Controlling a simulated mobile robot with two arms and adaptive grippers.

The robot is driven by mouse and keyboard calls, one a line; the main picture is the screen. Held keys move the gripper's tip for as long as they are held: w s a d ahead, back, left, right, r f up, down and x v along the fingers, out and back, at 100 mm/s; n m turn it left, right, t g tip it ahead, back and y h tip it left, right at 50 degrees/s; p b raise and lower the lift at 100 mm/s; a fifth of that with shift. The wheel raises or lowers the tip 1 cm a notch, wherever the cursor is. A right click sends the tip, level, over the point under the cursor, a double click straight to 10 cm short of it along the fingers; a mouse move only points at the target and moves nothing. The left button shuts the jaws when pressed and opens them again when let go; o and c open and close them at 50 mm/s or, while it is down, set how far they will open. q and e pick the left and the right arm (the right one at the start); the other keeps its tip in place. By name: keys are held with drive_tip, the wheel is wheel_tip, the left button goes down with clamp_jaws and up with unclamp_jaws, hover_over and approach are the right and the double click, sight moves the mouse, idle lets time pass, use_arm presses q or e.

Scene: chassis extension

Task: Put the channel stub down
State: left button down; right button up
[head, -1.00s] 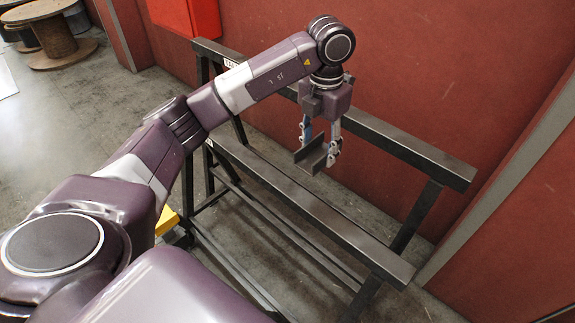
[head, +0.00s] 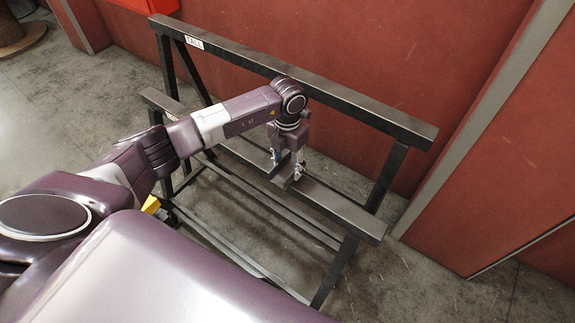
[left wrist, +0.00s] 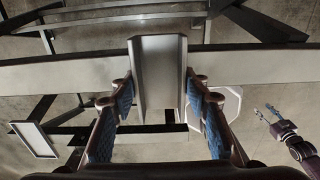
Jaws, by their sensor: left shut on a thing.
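The channel stub (left wrist: 158,76) is a short grey metal channel. In the left wrist view it lies between the two blue-padded fingers of my left gripper (left wrist: 160,98), which are shut on it. In the head view my left gripper (head: 286,165) points down over the lower rail (head: 335,203) of a dark metal stand, with the stub (head: 284,171) at its fingertips. The stub lies across the line of the rail. I cannot tell whether it touches the rail. My right gripper (left wrist: 266,110) shows small at the right of the left wrist view, its fingers apart and empty.
A taller dark rail (head: 350,97) with a white label (head: 194,42) runs behind the lower one, near the red wall (head: 400,45). The lower rail is bare to the right of the gripper. A yellow object (head: 151,204) sits low beside my arm.

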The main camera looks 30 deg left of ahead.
sight(288, 172)
use_arm(q)
drive_tip(key=shift+f, duration=0.4)
drive_tip(key=shift+f, duration=0.1)
drive_tip(key=c, duration=1.1)
unclamp_jaws()
drive_tip(key=shift+r, duration=0.2)
wheel_tip(288, 172, up, 12)
drive_tip(key=b, duration=0.3)
drive_tip(key=shift+f, duration=0.15)
